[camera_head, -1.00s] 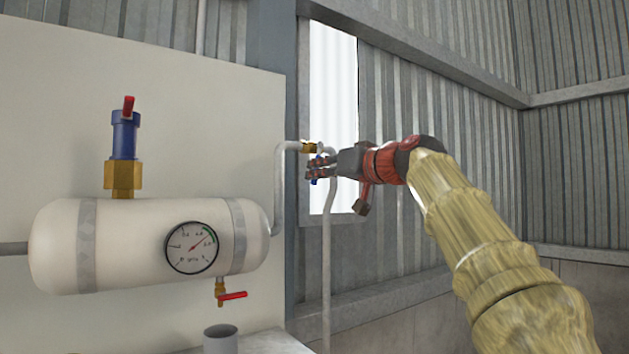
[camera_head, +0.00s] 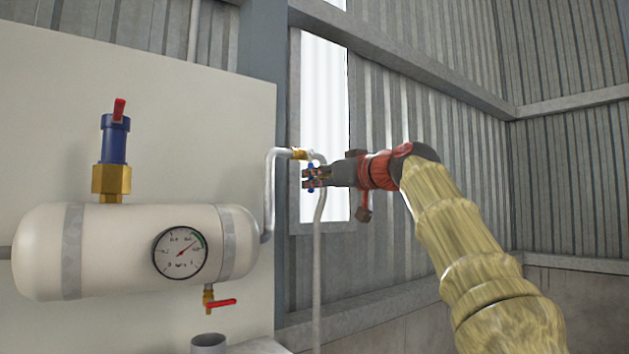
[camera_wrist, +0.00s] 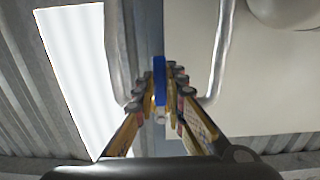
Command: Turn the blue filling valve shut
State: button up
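The blue filling valve handle (camera_head: 310,188) sits at the brass fitting (camera_head: 299,154) on the grey pipe, right of the white tank. It runs roughly upright in the head view, partly hidden by my fingers. My gripper (camera_head: 308,178) reaches it from the right. In the wrist view the blue handle (camera_wrist: 159,80) stands between the two fingers of my gripper (camera_wrist: 162,78), which lie close along both sides of it. The fingers look shut on it.
The white tank (camera_head: 120,278) carries a pressure gauge (camera_head: 180,252), a blue-and-brass valve with a red top (camera_head: 113,150), and a red-handled drain valve (camera_head: 221,303) below. A grey cup-like pipe (camera_head: 208,344) stands underneath. A bright window (camera_head: 324,100) and corrugated wall lie behind.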

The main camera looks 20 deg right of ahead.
jog(key=o, duration=0.5)
jog(key=v, duration=1.2)
dwell(0.5)
